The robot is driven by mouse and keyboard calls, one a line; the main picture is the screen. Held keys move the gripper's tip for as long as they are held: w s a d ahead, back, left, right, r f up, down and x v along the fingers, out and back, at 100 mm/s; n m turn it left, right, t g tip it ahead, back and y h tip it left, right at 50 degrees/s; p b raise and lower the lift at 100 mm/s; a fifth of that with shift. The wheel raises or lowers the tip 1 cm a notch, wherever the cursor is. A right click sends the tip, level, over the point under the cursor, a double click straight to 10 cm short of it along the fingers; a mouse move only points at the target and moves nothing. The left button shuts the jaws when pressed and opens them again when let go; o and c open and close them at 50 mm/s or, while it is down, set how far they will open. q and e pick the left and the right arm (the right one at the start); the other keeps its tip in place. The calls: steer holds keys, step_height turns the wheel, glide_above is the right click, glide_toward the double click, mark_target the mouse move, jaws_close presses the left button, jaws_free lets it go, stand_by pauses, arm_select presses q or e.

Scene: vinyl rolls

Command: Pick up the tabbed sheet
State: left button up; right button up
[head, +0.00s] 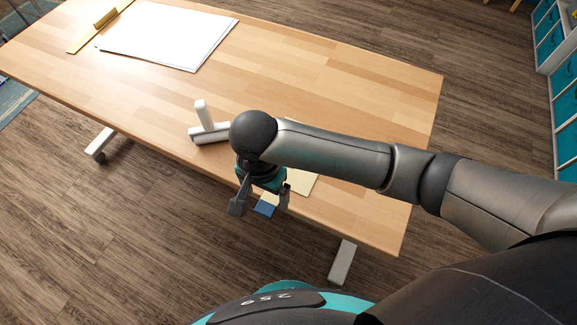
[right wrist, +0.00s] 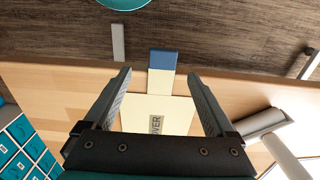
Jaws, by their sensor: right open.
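The tabbed sheet (right wrist: 177,115) is cream and lies on the wooden table, with dark lettering partly visible. Its blue tab (right wrist: 163,60) sticks out past the table's front edge. In the head view the blue tab (head: 265,209) shows between my right gripper's fingers, and part of the cream sheet (head: 302,184) shows beside the wrist. My right gripper (head: 262,208) is open and empty, at the table's front edge. In the right wrist view its fingers (right wrist: 163,82) stand on either side of the sheet and tab, apart from them. My left gripper is not in view.
A white roller-like tool (head: 208,128) lies on the table left of my right wrist; it also shows in the right wrist view (right wrist: 262,124). White sheets (head: 170,35) and a yellowish strip (head: 100,22) lie at the far left. The table's right part (head: 385,100) is clear.

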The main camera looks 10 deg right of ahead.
mark_target(267, 205)
steer(key=f, duration=0.1)
steer(key=f+b, duration=0.1)
steer(key=f, duration=0.2)
steer(key=shift+w+b, duration=0.25)
steer(key=shift+b, duration=0.15)
steer(key=shift+f, duration=0.5)
steer(key=shift+c, duration=0.2)
steer(key=shift+c, duration=0.8)
steer(key=c, duration=1.2)
step_height(267, 205, up, 20)
steer(key=p, duration=0.7)
